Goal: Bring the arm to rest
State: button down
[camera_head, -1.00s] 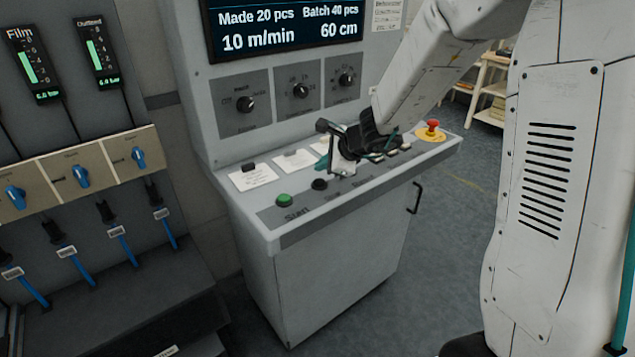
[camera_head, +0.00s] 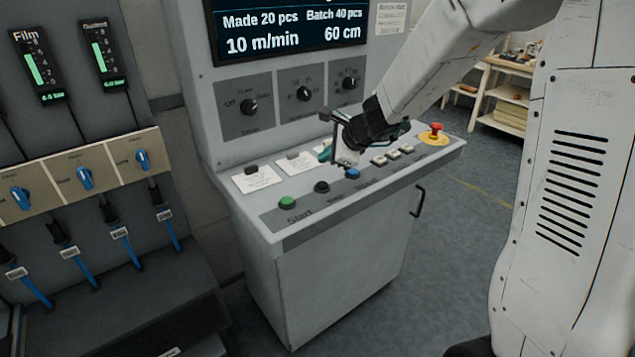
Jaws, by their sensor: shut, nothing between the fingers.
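My gripper (camera_head: 344,156) is at the end of my white arm, just above the sloping button panel of the grey control cabinet (camera_head: 320,290). It is shut and holds nothing. A blue button (camera_head: 352,173) shows just below and to the right of the fingertips; I cannot tell the exact gap to the panel. My arm comes in from the upper right.
The panel bears a green Start button (camera_head: 287,203), a black button (camera_head: 321,187), several white buttons (camera_head: 393,153) and a red emergency stop (camera_head: 436,130). Rotary knobs (camera_head: 249,107) and a display (camera_head: 290,32) stand behind. Open floor (camera_head: 450,230) and a shelf (camera_head: 505,95) lie to the right.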

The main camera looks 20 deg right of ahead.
jog(key=s+a+r+n+g+y, duration=0.1)
jog(key=s+a+n+g, duration=0.2)
jog(key=s+n, duration=0.5)
jog(key=s+a+r+n+g, duration=0.25)
jog(key=s+n, duration=0.25)
jog(key=s, duration=0.5)
jog(key=s+d+r+n+h, duration=0.2)
jog(key=s, duration=0.4)
jog(key=s+d+r+n+h, duration=0.1)
jog(key=s+d+n, duration=0.2)
jog(key=s, duration=0.3)
jog(key=s+d+r+n+g+h, duration=0.1)
jog(key=s+d+r+n+h, duration=0.1)
jog(key=s, duration=0.5)
jog(key=shift+d+r+n+h, duration=0.2)
jog(key=shift+r+n+h, duration=0.1)
jog(key=shift+n, duration=0.2)
jog(key=shift+s, duration=0.1)
